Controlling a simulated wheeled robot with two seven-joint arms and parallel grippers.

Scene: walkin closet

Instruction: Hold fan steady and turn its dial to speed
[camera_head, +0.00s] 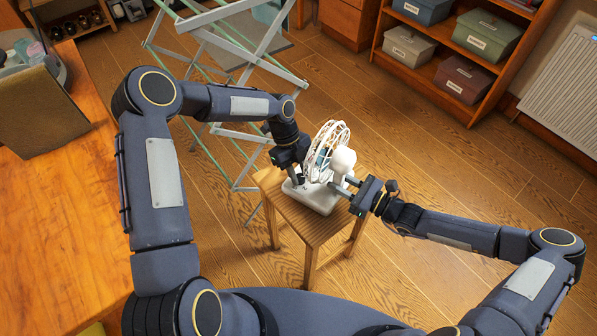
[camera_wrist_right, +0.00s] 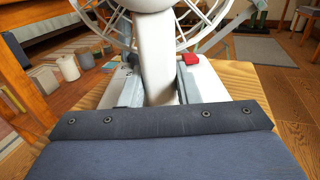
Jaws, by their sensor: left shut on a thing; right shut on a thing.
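A white fan (camera_head: 343,160) with a round wire cage stands upright on a small wooden stool (camera_head: 309,226). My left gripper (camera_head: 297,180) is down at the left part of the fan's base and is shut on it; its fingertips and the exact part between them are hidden. My right gripper (camera_head: 346,184) reaches in from the right and is shut on the fan's neck. In the right wrist view its fingers (camera_wrist_right: 158,88) lie on either side of the white neck (camera_wrist_right: 157,55). I cannot make out the dial in either view. A small red patch (camera_wrist_right: 191,59) shows right of the neck.
A folding drying rack (camera_head: 222,60) stands behind the stool. A wooden desk (camera_head: 60,225) fills the left side. Shelves with several lidded boxes (camera_head: 487,35) and a white radiator (camera_head: 570,90) are at the back right. The floor right of the stool is clear.

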